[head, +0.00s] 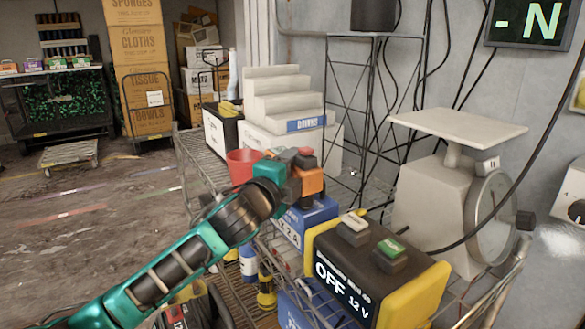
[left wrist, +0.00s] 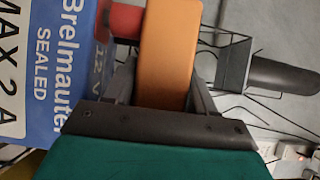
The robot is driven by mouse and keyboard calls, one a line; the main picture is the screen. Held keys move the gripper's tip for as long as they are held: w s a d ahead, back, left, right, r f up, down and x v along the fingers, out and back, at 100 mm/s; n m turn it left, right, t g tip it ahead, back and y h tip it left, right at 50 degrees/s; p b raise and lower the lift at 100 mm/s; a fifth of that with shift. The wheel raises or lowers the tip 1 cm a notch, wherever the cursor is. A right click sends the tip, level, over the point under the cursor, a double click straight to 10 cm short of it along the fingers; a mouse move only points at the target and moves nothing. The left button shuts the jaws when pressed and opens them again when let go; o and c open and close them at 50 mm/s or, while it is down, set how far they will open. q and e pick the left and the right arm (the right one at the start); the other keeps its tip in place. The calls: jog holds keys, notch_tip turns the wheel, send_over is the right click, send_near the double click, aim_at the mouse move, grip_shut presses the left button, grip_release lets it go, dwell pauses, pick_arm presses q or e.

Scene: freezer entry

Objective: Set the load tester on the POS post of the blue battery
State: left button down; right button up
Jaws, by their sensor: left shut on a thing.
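The blue battery (head: 312,218) stands on the wire cart, partly hidden behind my left gripper. Its lettered blue face fills the left of the left wrist view (left wrist: 50,75). My left gripper (head: 292,182) is shut on the orange load tester (head: 309,184), above the battery in the head view. The tester's orange body (left wrist: 165,55) is upright between the fingers in the left wrist view. A red cylindrical part (left wrist: 127,20) shows between the tester and the battery label; I cannot tell whether it is the POS post or whether the tester touches it. My right gripper is not in view.
A yellow and black unit (head: 375,270) reading OFF 12 V stands right of the battery. A white dial scale (head: 440,190) is behind it. A red cup (head: 241,162) and a stepped drinks rack (head: 283,100) are further back on the cart. Another blue battery (head: 300,308) is below.

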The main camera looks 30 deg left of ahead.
pick_arm(q)
jog(key=shift+f, duration=0.25)
jog(key=shift+c, duration=2.4)
grip_release()
jog(key=shift+o, duration=1)
jog(key=shift+f, duration=0.25)
jog(key=s+b, duration=0.1)
jog(key=s, duration=1.2)
jog(key=shift+d+r, duration=0.15)
jog(key=shift+d, duration=0.1)
